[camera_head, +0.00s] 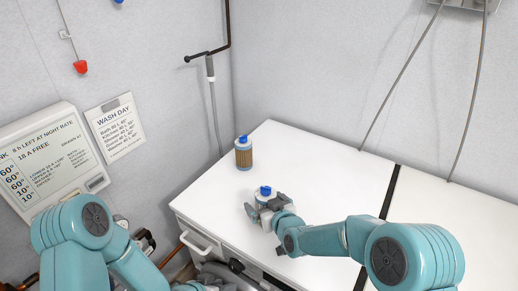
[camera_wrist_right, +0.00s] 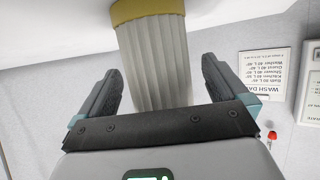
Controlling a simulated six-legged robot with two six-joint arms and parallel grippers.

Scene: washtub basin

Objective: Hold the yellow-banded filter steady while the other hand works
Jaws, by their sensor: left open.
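A pleated white filter with a yellow band (camera_wrist_right: 160,60) stands between the fingers of my right gripper (camera_wrist_right: 162,90) in the right wrist view. A gap shows between the filter and one finger, so the gripper looks open around it. In the head view the filter (camera_head: 263,201) has a blue top and sits on the white worktop; my right gripper (camera_head: 266,212) partly hides it. My left gripper (camera_head: 250,277) is open and empty at the bottom of the head view, low in front of the worktop edge and apart from the filter.
A brown filter with a blue cap (camera_head: 243,156) stands farther back on the white worktop (camera_head: 320,175). The worktop right of both filters is bare up to a dark seam. A drawer handle (camera_head: 197,245) is at its front. Wall signs (camera_head: 121,132) hang at left.

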